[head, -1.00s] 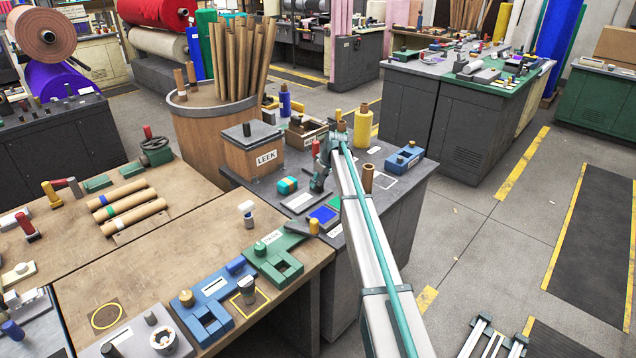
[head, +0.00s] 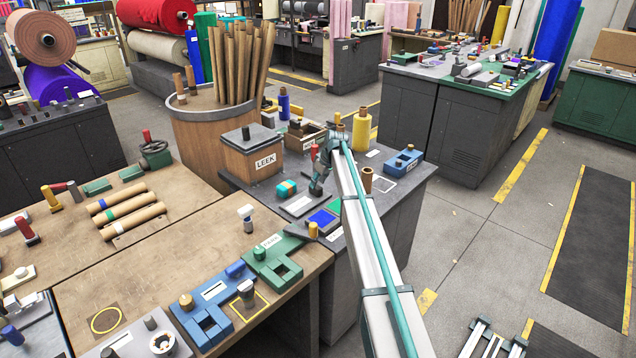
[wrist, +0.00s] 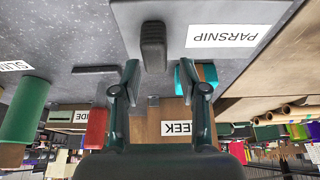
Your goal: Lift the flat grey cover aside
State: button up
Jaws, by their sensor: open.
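The flat grey cover (wrist: 205,22) lies at the top of the wrist view, with a white PARSNIP label and a dark upright handle (wrist: 153,45). In the head view a flat grey plate with a pale label (head: 297,205), apparently this cover, lies on the dark bench top. My gripper (wrist: 158,72) is open and empty. Its fingertips stand on either side of the handle's line in the wrist view, with the handle just beyond them; I cannot tell the exact gap. In the head view my gripper (head: 317,188) is over the bench beside the plate and hides part of it.
A LEEK box (head: 252,160) with a knobbed grey lid stands behind, left of my gripper. A small teal and orange block (head: 286,188) lies close by. A brown tube (head: 366,180) and yellow roll (head: 361,132) stand to the right. A blue-topped tray (head: 323,218) is in front.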

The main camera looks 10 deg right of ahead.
jog(key=shift+v, duration=0.8)
jog(key=shift+o, duration=0.3)
jog(key=shift+s+a, duration=0.1)
jog(key=shift+a, duration=0.05)
jog(key=o, duration=0.5)
jog(key=v, duration=1.2)
